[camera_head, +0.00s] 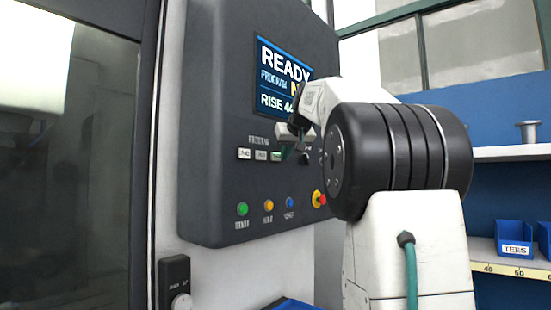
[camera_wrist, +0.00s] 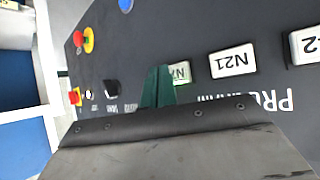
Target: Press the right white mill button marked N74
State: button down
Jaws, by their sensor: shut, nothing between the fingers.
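The white button marked N7, its last character hidden (camera_wrist: 180,72), is partly covered by my gripper (camera_wrist: 160,70) in the wrist view, where the panel appears upside down. A green glow edges this button. My green fingers are shut with nothing between them, their tips at or just in front of the button's side; I cannot tell whether they touch it. In the head view the button (camera_head: 276,156) is rightmost in a row of three, with my gripper (camera_head: 286,153) at its right side. The N21 button (camera_wrist: 232,62) and another white button (camera_wrist: 305,45) stand beside it.
The dark control panel (camera_head: 215,100) has a screen (camera_head: 280,72) reading READY, partly hidden by my arm. Below are green (camera_head: 242,209), yellow (camera_head: 268,205) and blue (camera_head: 290,202) buttons and a red emergency stop (camera_head: 319,199). A black knob (camera_wrist: 111,88) sits near my fingers.

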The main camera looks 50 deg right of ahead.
jog(key=s, duration=0.5)
jog(key=shift+d, duration=0.25)
dwell(1.0)
